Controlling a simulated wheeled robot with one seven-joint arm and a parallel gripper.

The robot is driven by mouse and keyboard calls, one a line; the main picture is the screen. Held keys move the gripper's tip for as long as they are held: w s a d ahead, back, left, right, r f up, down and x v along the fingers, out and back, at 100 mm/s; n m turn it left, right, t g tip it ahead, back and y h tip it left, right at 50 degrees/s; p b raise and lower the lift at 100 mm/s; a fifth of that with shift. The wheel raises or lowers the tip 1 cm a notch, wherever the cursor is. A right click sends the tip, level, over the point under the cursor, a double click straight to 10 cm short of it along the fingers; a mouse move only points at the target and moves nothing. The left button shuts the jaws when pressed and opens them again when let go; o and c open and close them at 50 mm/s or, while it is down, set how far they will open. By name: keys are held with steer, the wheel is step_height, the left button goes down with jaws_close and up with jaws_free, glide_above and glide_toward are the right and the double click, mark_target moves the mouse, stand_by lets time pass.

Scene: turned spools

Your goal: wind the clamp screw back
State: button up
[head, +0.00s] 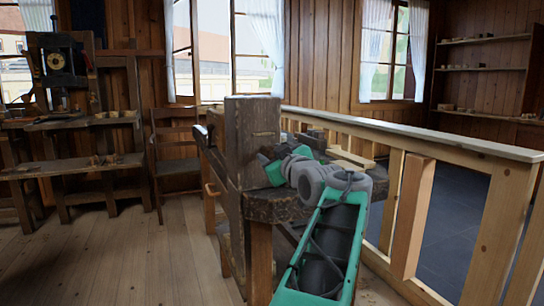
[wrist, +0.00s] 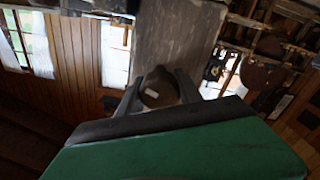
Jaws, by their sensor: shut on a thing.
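A thick upright wooden jaw (head: 252,135) stands at the near end of the workbench (head: 280,208) in the head view. It also fills the upper middle of the wrist view (wrist: 178,35). In the wrist view a rounded brown screw head (wrist: 158,90) with a small pale mark sits in front of this wood. My gripper (wrist: 158,77) has one dark finger on each side of the head and is shut on it. In the head view my green and grey wrist is beside the jaw's right side; my fingers and the screw head are hidden there.
A wooden railing (head: 440,146) runs close along the right of the bench. Small wooden pieces (head: 345,160) lie on the benchtop behind my arm. A chair (head: 176,145) and a stand with shelves (head: 75,165) are at the left. The floor at front left is clear.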

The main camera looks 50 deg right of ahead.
steer(key=shift+r, duration=0.1)
steer(key=o, duration=1.4)
steer(key=shift+d, duration=0.1)
steer(key=shift+c, duration=0.2)
steer(key=p+v, duration=0.1)
steer(key=v, duration=0.6)
steer(key=shift+s+a, duration=0.2)
steer(key=shift+s, duration=0.1)
